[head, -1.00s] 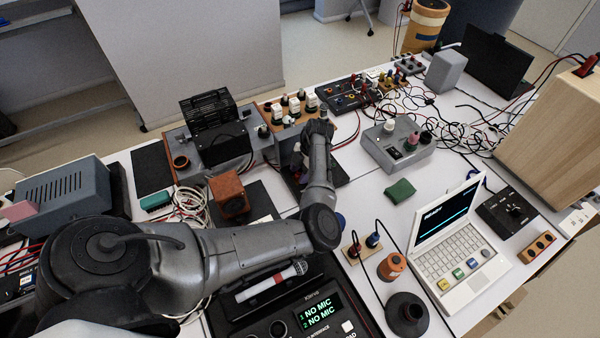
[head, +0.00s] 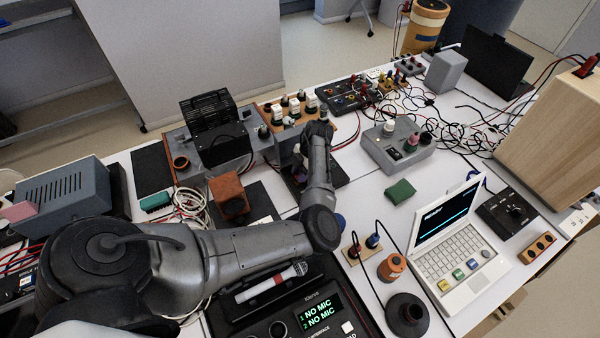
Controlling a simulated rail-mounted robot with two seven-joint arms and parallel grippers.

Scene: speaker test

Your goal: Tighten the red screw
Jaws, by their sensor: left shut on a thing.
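My left arm comes in from the lower left, bends at mid-picture and reaches to the back part of the table. My left gripper (head: 299,172) is mostly hidden behind its own wrist, low over a dark device (head: 335,178). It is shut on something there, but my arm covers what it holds. I cannot make out the red screw; it may be behind the wrist. My right gripper is not in view.
A wooden strip with white knobs (head: 292,112) stands just behind the wrist. An orange-brown cube (head: 229,197) and cables lie left. A microphone (head: 272,281) lies in front.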

